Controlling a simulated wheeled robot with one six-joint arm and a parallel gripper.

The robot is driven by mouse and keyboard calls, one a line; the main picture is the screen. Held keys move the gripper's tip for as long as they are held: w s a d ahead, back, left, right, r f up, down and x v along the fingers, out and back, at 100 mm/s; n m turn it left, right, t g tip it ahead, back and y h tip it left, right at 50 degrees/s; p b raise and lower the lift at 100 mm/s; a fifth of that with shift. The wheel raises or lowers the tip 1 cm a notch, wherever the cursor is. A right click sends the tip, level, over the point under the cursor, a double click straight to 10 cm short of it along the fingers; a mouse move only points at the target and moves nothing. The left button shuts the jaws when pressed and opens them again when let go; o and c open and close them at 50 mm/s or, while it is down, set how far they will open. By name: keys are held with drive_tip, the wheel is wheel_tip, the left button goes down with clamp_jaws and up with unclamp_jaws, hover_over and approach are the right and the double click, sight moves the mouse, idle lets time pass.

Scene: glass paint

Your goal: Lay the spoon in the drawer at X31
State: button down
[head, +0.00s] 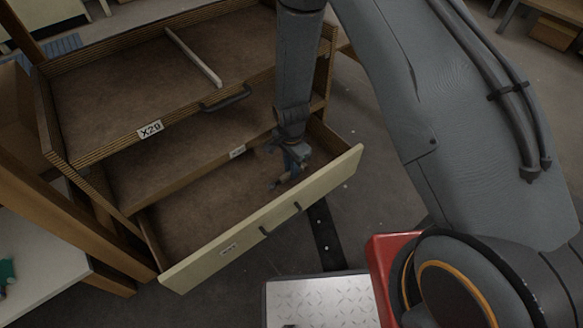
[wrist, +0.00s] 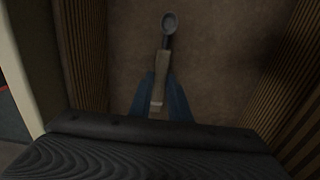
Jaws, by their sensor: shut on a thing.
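The spoon (wrist: 168,24) has a dark round bowl and a pale handle. My gripper (wrist: 160,88) has its blue fingers shut on the handle, with the bowl pointing away. In the head view my gripper (head: 288,174) reaches down inside the lowest open drawer (head: 262,231), near its right end. That drawer has a cream front, and its label is too small to read. The wrist view shows the brown drawer floor (wrist: 215,60) beneath the spoon. I cannot tell whether the spoon touches the floor. In the head view the spoon is barely distinguishable.
An upper drawer (head: 150,130) labelled X20 is open above, with a pale divider (head: 193,57). Another label (head: 237,152) sits on a wooden front behind the lowest drawer. Ribbed wooden walls (wrist: 85,50) flank my gripper. The lowest drawer's left floor looks clear.

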drive_tip(key=shift+f, duration=0.5)
idle(0.3)
drive_tip(key=shift+r, duration=0.15)
idle(0.8)
drive_tip(key=c, duration=1.6)
unclamp_jaws()
drive_tip(key=shift+o, duration=0.6)
drive_tip(key=o, duration=0.5)
drive_tip(key=shift+o, duration=0.2)
drive_tip(key=shift+r+p, duration=3.35)
drive_tip(key=shift+r, duration=0.65)
